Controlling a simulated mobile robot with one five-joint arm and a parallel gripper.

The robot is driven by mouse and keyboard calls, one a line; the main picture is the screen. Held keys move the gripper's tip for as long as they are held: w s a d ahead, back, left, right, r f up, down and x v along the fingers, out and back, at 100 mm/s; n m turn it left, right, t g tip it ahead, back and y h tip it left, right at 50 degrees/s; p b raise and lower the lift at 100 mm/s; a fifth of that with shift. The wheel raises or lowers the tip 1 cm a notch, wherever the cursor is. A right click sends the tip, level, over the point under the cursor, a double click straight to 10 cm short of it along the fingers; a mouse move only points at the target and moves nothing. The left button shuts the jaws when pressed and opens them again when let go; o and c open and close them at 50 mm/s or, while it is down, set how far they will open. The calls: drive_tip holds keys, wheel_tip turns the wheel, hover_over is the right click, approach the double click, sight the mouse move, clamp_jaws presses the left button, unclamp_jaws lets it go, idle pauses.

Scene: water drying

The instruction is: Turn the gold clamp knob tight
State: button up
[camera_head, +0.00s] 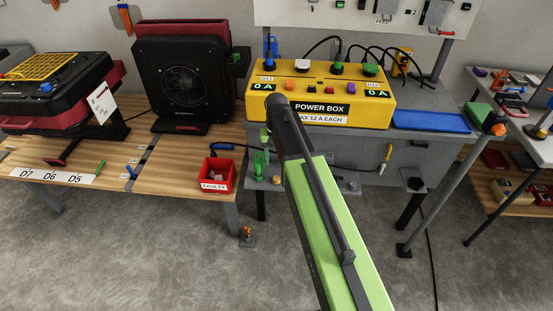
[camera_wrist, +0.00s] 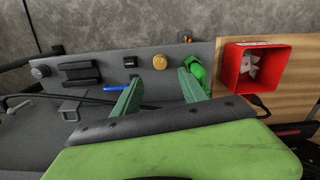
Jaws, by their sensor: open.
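My gripper (camera_wrist: 160,77) is open, with two green fingers pointing towards that face. The knob shows in the gap between the fingertips, and nothing is held between them. I cannot tell how far the tips are from the knob's face.
A bright green fitting (camera_wrist: 196,68) stands close beside my right finger. A red bin (camera_head: 218,176) marked FAULTY sits on the wooden table to the left; it also shows in the wrist view (camera_wrist: 268,46). A black knob (camera_wrist: 129,61) and a blue piece (camera_wrist: 117,88) are to the left.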

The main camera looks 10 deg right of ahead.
wheel_tip(320, 180, up, 8)
drive_tip(key=p, duration=0.5)
drive_tip(key=shift+f+p, duration=0.2)
drive_tip(key=shift+p, duration=0.2)
drive_tip(key=s+r+n+p, duration=0.2)
drive_tip(key=s+r+p, duration=0.8)
drive_tip(key=s, duration=0.4)
drive_tip(key=shift+s+a+r+p, duration=0.25)
drive_tip(key=shift+a+r+p, duration=0.1)
drive_tip(key=shift+r+p, duration=0.05)
drive_tip(key=shift+c, duration=0.2)
